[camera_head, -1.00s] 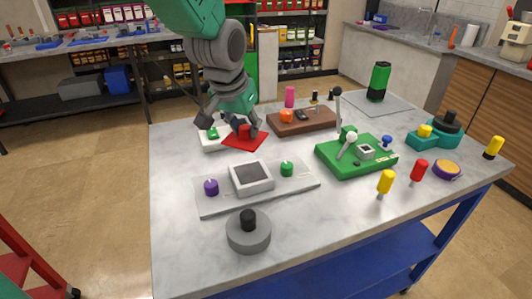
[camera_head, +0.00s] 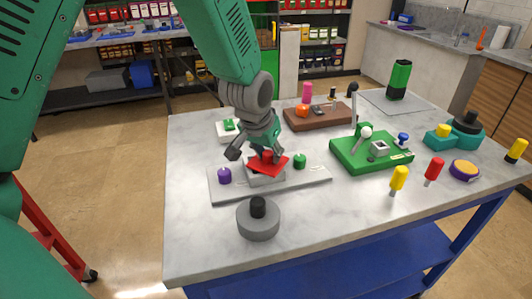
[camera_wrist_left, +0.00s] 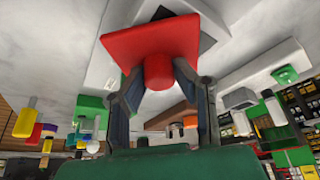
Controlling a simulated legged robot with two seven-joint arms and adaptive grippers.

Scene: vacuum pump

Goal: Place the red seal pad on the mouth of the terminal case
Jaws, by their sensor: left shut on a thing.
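The red seal pad (camera_head: 268,163) is a flat red square with a round red knob on top. My left gripper (camera_head: 266,154) is shut on the knob, which also shows between the fingers in the left wrist view (camera_wrist_left: 159,72). The pad is over the grey terminal case (camera_head: 265,178) on the light grey base plate (camera_head: 310,178). The pad looks tilted and turned relative to the case and hides most of its mouth. I cannot tell whether pad and case touch. My right gripper is not in view.
A purple knob (camera_head: 224,176) and a green knob (camera_head: 299,160) stand on either side of the case. A grey disc with a black knob (camera_head: 258,218) is in front. A green fixture with levers (camera_head: 370,152) is at right, and a white block (camera_head: 227,131) behind.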

